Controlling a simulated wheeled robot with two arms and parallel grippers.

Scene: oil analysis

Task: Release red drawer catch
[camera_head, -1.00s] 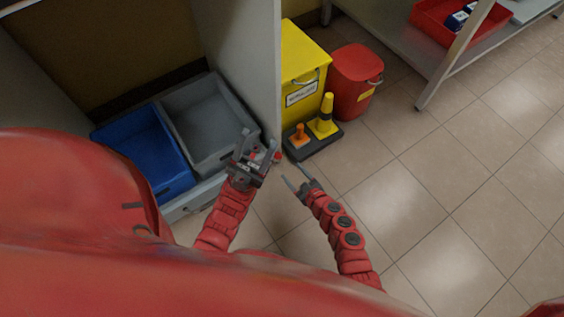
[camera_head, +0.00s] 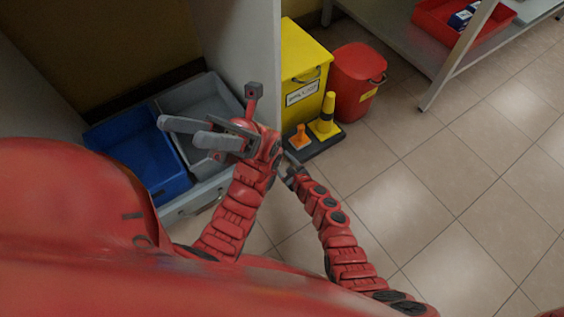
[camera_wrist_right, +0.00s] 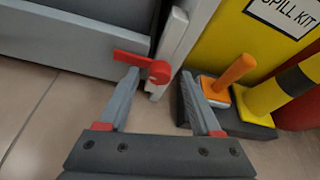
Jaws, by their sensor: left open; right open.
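The red drawer catch (camera_wrist_right: 143,65) sits at the right end of a grey drawer front (camera_wrist_right: 60,45), beside a pale upright post (camera_wrist_right: 180,45). It is a flat red lever with a rounded end, lying roughly level. My right gripper (camera_wrist_right: 160,73) is open, with the catch at its left fingertip; I cannot tell whether they touch. In the head view the right gripper (camera_head: 288,176) is partly hidden behind my left arm. My left gripper (camera_head: 178,131) is open and empty, raised above the bins. The catch is hidden in the head view.
A blue bin (camera_head: 140,150) and a grey bin (camera_head: 205,95) stand in the cabinet. The tiled floor (camera_head: 440,190) further right is clear.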

